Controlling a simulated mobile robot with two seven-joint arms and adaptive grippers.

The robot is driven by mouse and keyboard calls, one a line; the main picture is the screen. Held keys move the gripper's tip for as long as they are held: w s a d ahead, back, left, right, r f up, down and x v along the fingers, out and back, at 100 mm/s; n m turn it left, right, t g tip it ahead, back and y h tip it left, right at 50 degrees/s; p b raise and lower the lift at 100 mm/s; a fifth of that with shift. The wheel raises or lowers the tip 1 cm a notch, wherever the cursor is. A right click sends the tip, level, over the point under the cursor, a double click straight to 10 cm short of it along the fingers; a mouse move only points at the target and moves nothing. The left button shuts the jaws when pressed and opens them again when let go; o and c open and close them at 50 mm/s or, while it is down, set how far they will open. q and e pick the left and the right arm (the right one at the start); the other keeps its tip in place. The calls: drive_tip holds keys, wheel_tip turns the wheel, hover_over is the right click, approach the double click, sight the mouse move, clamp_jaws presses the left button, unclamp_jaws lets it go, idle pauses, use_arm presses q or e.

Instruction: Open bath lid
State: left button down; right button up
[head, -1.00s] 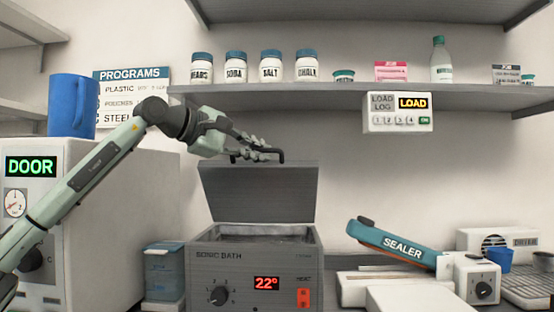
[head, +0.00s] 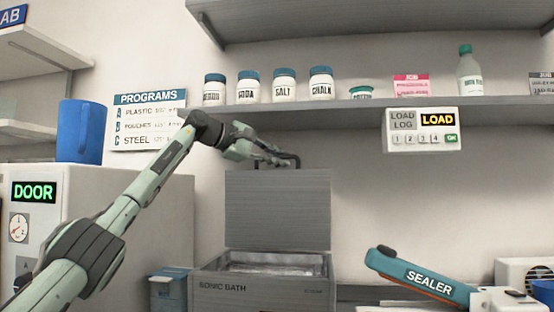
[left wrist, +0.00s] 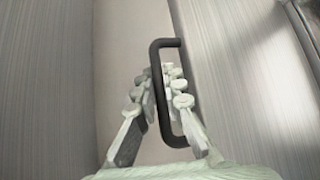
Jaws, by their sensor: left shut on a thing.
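The sonic bath (head: 222,287) is a grey box at the lower middle of the head view. Its grey lid (head: 278,212) stands nearly upright at the back, and the metal basin (head: 272,263) shows open below it. A black handle (head: 297,158) sits at the lid's top edge. My left gripper (head: 272,160) is shut on this handle. In the left wrist view the fingers close around one side of the black handle (left wrist: 155,60), with the grey lid face beside it. My right gripper is not in view.
A shelf (head: 350,106) with several jars runs behind and above the lid. A load log box (head: 422,130) hangs from it. A white unit with a DOOR display (head: 34,192) and blue jug (head: 81,131) stands left. A teal sealer (head: 422,275) is at right.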

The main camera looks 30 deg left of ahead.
use_arm(q)
drive_tip(key=shift+w+a, duration=0.2)
drive_tip(key=shift+w, duration=0.45)
drive_tip(key=shift+w+a, duration=0.15)
drive_tip(key=shift+w, duration=0.5)
drive_tip(key=c, duration=1.6)
unclamp_jaws()
drive_tip(key=v, duration=0.7)
drive_tip(key=shift+s, duration=0.25)
drive_tip(key=shift+a, duration=0.1)
